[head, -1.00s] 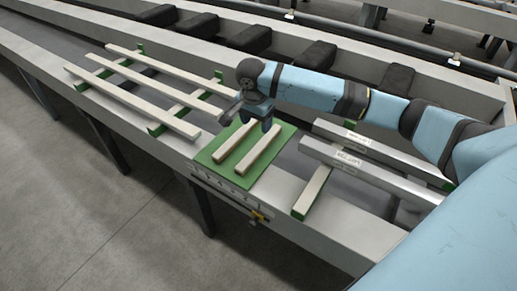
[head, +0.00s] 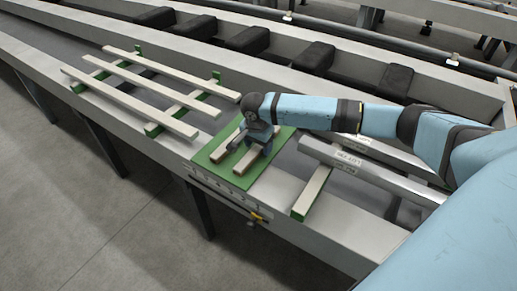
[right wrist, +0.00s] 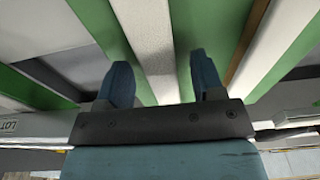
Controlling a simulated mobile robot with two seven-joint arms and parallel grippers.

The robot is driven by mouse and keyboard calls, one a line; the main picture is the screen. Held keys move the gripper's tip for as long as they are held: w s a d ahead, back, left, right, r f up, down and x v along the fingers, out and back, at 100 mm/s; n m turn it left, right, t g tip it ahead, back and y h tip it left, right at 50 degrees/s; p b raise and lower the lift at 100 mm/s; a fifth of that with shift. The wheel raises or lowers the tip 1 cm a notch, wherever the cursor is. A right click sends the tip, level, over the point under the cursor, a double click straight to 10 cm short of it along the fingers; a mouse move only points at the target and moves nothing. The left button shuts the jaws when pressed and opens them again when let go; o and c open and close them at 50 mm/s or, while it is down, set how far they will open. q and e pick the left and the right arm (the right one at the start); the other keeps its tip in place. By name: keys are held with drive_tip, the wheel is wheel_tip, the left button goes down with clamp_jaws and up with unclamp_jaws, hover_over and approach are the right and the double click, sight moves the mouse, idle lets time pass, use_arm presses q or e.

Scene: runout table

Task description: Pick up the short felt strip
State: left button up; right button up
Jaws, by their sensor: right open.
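Two short cream strips lie side by side on a green mat (head: 207,158), one on the left (head: 230,143) and one nearer the right (head: 243,165). I cannot tell which is the short felt strip. My right gripper (head: 253,148) is open, pointing down low over the mat, and hides part of the strips. In the right wrist view, its two fingers (right wrist: 160,82) stand apart, with a pale strip (right wrist: 150,38) running between them. Contact with the strip cannot be made out. My left gripper is not in view.
Long cream strips (head: 140,95) lie across green bearers to the left. Grey metal bars with labels (head: 375,172) and another cream strip (head: 312,190) lie to the right. Dark blocks (head: 313,56) line the back of the table.

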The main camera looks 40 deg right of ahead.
drive_tip(key=c, duration=1)
drive_tip(key=shift+c, duration=0.2)
drive_tip(key=shift+r, duration=0.15)
